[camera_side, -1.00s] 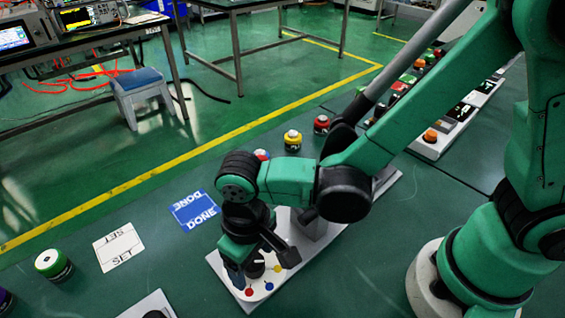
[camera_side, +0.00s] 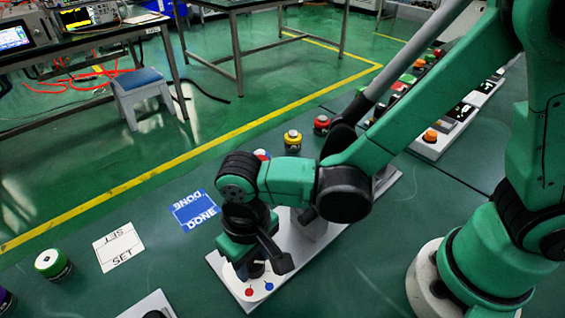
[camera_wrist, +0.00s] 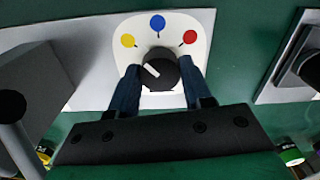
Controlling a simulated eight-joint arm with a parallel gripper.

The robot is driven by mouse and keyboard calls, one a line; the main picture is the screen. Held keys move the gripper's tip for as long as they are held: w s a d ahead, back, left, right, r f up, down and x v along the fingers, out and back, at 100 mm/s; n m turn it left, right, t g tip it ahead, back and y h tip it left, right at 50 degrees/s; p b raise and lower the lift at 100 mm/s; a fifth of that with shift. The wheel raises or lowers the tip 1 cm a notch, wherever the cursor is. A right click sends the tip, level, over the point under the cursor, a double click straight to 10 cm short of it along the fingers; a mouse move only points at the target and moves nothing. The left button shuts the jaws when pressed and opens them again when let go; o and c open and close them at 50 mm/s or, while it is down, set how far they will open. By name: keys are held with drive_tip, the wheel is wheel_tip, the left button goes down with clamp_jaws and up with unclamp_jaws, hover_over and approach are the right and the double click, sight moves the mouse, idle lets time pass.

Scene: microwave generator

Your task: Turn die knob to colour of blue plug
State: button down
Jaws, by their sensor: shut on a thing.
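The dial knob (camera_wrist: 163,77) is black and round, on a white rounded dial plate (camera_wrist: 185,19) in the wrist view. Its white pointer mark slants up and left, toward the yellow dot (camera_wrist: 128,40). A blue dot (camera_wrist: 157,24) sits above the knob and a red dot (camera_wrist: 190,37) to its upper right. My gripper (camera_wrist: 159,82) is shut on the knob, one dark blue finger on each side. In the side view my gripper (camera_side: 250,268) points down over the dial, hiding most of the knob. I cannot tell any blue plug clearly.
The dial stands on a pale base panel (camera_side: 226,273). A grey block (camera_wrist: 38,85) rises left of the knob. A blue DONE card (camera_side: 195,211) and a white SET card (camera_side: 119,247) lie to the left. A small red, white and blue thing (camera_side: 262,155) is partly hidden by my arm.

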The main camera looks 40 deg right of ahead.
sight(254, 261)
drive_tip(key=m, duration=0.4)
drive_tip(key=shift+m, duration=1.9)
drive_tip(key=shift+c, duration=1.8)
unclamp_jaws()
drive_tip(key=shift+r, duration=0.1)
drive_tip(key=shift+r, duration=2.75)
